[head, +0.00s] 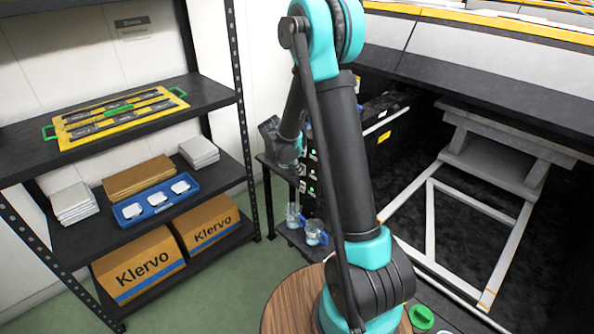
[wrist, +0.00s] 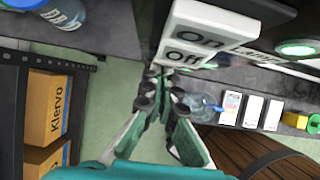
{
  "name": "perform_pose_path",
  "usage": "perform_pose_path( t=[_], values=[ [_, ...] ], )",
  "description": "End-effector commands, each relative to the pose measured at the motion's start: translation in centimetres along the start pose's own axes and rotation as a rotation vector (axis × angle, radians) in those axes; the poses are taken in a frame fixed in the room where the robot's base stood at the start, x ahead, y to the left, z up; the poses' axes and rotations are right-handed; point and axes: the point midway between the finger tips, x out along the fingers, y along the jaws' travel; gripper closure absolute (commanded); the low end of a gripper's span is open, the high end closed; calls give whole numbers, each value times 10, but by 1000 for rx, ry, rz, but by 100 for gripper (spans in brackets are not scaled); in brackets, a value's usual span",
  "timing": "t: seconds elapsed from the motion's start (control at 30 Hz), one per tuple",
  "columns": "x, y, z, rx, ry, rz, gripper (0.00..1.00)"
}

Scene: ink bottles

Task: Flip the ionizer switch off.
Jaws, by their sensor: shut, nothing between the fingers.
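A white rocker switch, marked On and Off (wrist: 190,42), fills the upper middle of the wrist view. My gripper (wrist: 158,75) is shut and empty, with its fingertips just below the Off half. I cannot tell whether they touch it. Which way the rocker is tilted is not clear. A lit green round lamp (wrist: 297,47) sits to the right of the switch. In the head view, a dark panel with several green lights (head: 312,172) stands behind my arm, which partly hides it. The ionizer label cannot be read.
A dark shelf rack (head: 120,125) on the left holds a yellow tray (head: 125,115), a blue tray (head: 157,199) and Klervo boxes (head: 137,265). Glass bottles (head: 315,232) stand on a low shelf by the panel. A round wooden stool (head: 290,300) is near my base.

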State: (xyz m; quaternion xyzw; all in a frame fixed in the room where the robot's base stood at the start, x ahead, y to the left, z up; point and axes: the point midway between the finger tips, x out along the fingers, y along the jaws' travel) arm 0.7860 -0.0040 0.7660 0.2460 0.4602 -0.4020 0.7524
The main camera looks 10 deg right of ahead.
Motion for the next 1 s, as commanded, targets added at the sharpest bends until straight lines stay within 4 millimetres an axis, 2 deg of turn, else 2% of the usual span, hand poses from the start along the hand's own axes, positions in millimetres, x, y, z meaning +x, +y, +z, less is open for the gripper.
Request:
perform_pose_path(
  t=[0.27,0.7,1.0],
  values=[
    [1,0,1,0,0,0,100],
    [-12,0,8,0,0,0,100],
    [-13,0,8,0,0,0,100]
  ],
)
